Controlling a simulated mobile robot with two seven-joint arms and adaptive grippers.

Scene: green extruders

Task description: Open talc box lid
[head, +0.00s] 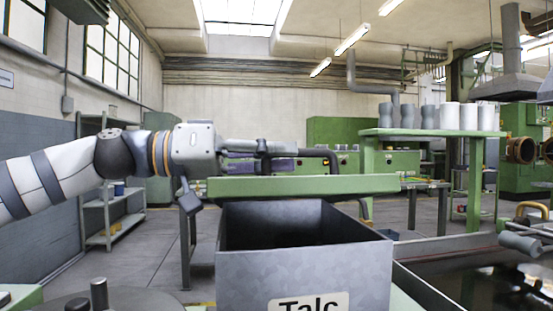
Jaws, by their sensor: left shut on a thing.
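The talc box (300,268) is a grey metal bin with a "Talc" label on its front, in the lower middle of the head view. Its top is uncovered and its inside is dark. The green lid (300,187) shows as a long, flat edge above the box's far rim. A dark bent handle (331,158) stands on top of the lid. My left gripper (264,156) reaches in from the left and is shut on this handle. Whether the lid touches the box's back edge cannot be told.
A green table (425,133) with several grey and white cylinders stands behind at the right. A dark shallow basin (495,280) lies right of the box. A grey shelf (112,215) stands at the left wall. The floor behind the box at left is mostly clear.

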